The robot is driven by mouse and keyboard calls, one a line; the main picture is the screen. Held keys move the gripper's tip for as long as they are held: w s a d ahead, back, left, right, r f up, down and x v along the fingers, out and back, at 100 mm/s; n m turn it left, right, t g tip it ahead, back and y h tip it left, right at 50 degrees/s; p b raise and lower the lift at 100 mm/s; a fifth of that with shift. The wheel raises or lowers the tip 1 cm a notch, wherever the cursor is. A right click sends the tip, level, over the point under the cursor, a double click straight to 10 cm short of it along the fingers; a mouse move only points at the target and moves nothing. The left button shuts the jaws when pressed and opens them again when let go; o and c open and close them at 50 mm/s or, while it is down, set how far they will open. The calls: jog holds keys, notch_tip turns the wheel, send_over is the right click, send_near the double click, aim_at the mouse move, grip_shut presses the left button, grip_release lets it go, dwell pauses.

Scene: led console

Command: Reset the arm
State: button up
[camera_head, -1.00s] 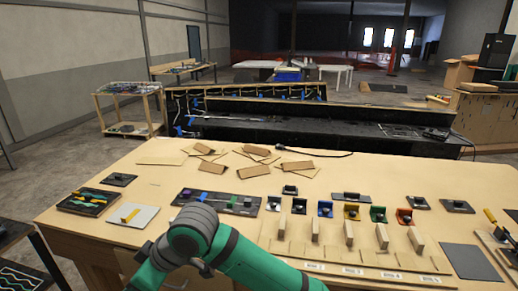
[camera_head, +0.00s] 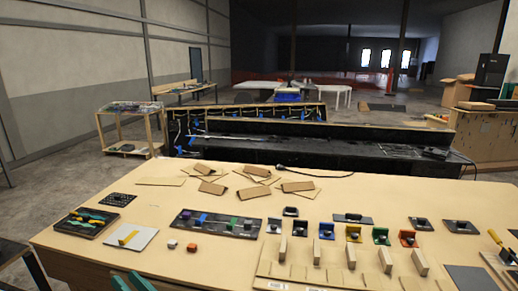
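The console table (camera_head: 120,213) fills the lower part of the head view. A green link of my arm (camera_head: 135,284) shows only at the bottom edge, left of the middle. My gripper is out of the picture, so I cannot see its fingers or whether it holds anything. A dark strip with coloured sliders (camera_head: 217,222) lies on the table beyond the arm. A small white block (camera_head: 172,244) and a small red block (camera_head: 192,247) lie in front of that strip.
A row of coloured switches (camera_head: 354,233) and upright wooden pieces (camera_head: 317,251) stand on the right. A dark tray (camera_head: 86,223) and a white plate with a yellow bar (camera_head: 131,237) lie on the left. Cardboard pieces (camera_head: 212,188) lie at the back. A black bench (camera_head: 330,150) stands behind.

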jog(key=s+d+f+m+t+h, duration=0.3)
jog(key=s+d+f+m+h, duration=0.25)
jog(key=d+f, duration=0.35)
jog(key=s+d+f+m+t+h, duration=0.3)
jog(key=s+d+f+m+h, duration=0.15)
jog(key=d+f+h, duration=0.5)
jog(key=s+d+f+n+g, duration=0.1)
jog(key=s+d, duration=0.4)
jog(key=s, duration=0.6)
jog(key=s+d+f+n+h, duration=0.1)
jog(key=s+d+f+n, duration=0.2)
jog(key=s, duration=0.9)
jog(key=d+f, duration=0.2)
jog(key=d, duration=0.1)
jog(key=shift+s+d+f+g, duration=0.15)
jog(key=shift+s+f+g, duration=0.1)
jog(key=shift+f+g, duration=0.15)
